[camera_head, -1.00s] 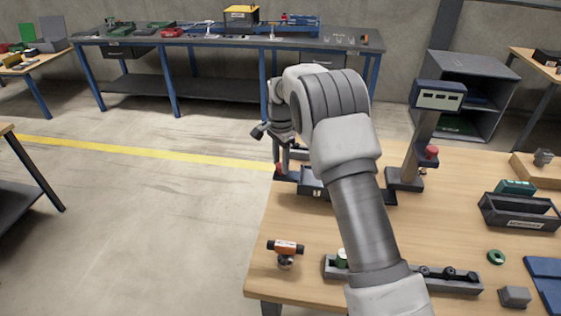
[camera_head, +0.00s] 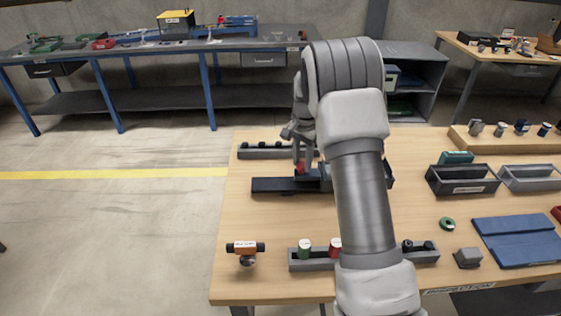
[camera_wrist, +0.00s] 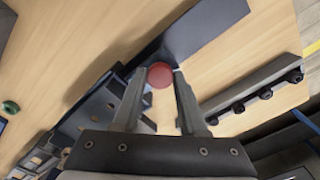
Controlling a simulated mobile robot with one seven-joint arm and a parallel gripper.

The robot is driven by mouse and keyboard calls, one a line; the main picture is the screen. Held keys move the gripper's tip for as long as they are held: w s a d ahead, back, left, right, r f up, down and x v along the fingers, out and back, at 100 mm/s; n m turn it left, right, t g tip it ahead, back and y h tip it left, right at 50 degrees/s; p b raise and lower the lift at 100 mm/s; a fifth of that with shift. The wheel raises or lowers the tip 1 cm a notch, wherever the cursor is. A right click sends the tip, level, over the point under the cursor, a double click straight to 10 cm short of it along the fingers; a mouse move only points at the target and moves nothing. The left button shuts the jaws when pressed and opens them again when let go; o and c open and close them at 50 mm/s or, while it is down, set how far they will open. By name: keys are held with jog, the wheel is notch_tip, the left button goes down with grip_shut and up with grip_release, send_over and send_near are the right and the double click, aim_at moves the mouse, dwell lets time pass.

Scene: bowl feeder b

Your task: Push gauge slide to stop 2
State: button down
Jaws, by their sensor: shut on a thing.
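The gauge (camera_head: 272,185) is a long dark base lying across the table, partly hidden behind my arm. Its slide carries a red round knob (camera_head: 300,167), which stands some way in from the base's left end. My gripper (camera_head: 302,158) points down at the knob. In the wrist view the red knob (camera_wrist: 160,75) sits between the tips of my gripper (camera_wrist: 159,74), and the fingers are shut on it. A bare stretch of the dark base (camera_wrist: 205,27) shows beyond the knob. Stop 2 cannot be made out, and the gauge's display is mostly hidden.
A dark rack (camera_head: 264,151) stands behind the gauge. The table's left edge is near the gauge.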

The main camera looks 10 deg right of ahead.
jog(key=shift+s+d, duration=0.2)
jog(key=shift+d, duration=0.65)
jog(key=shift+s+d, duration=0.15)
jog(key=shift+d, duration=0.65)
jog(key=shift+c, duration=2.3)
grip_release()
notch_tip(320, 180, up, 18)
jog(key=shift+f+p, duration=0.25)
jog(key=shift+p, duration=0.15)
